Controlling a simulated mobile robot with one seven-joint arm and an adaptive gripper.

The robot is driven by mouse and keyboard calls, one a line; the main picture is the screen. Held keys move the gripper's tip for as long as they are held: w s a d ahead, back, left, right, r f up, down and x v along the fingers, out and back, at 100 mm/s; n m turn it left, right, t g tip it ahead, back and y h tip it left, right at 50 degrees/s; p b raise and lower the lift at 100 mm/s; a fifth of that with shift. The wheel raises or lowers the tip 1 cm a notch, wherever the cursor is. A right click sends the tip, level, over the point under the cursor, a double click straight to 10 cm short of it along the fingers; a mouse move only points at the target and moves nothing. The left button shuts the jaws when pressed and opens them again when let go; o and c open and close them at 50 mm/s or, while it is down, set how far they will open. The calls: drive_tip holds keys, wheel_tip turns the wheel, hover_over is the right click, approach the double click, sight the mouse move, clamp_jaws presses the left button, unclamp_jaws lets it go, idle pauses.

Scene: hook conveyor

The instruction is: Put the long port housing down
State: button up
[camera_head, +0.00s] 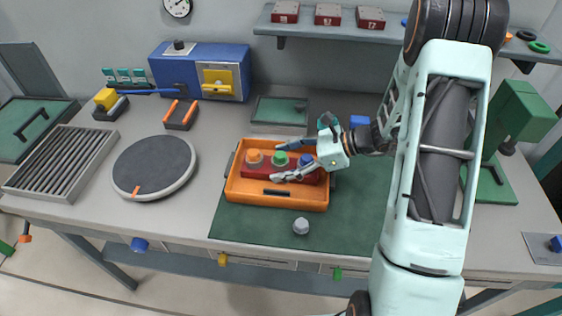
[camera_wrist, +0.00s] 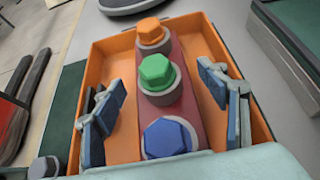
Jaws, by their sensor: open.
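The long port housing (camera_wrist: 183,85) is a dark red block with an orange, a green and a blue hexagonal cap in a row on top. It lies inside the orange tray (camera_head: 234,187), and it also shows in the head view (camera_head: 257,170). My gripper (camera_wrist: 165,105) is open, its two blue-grey fingers apart on either side of the housing near the green and blue caps. In the head view my gripper (camera_head: 287,160) reaches into the tray from the right. The housing's near end is hidden by my gripper in the wrist view.
The tray stands on a dark green mat (camera_head: 350,225). A grey hexagonal piece (camera_head: 300,226) lies in front of it. A round grey turntable (camera_head: 152,165) is to the left, a blue box with a yellow front (camera_head: 217,80) behind. The mat's front is mostly clear.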

drive_tip(key=v, duration=1.1)
drive_tip(key=shift+d+r+b, duration=0.1)
drive_tip(key=shift+d+b, duration=0.2)
drive_tip(key=shift+a, duration=0.1)
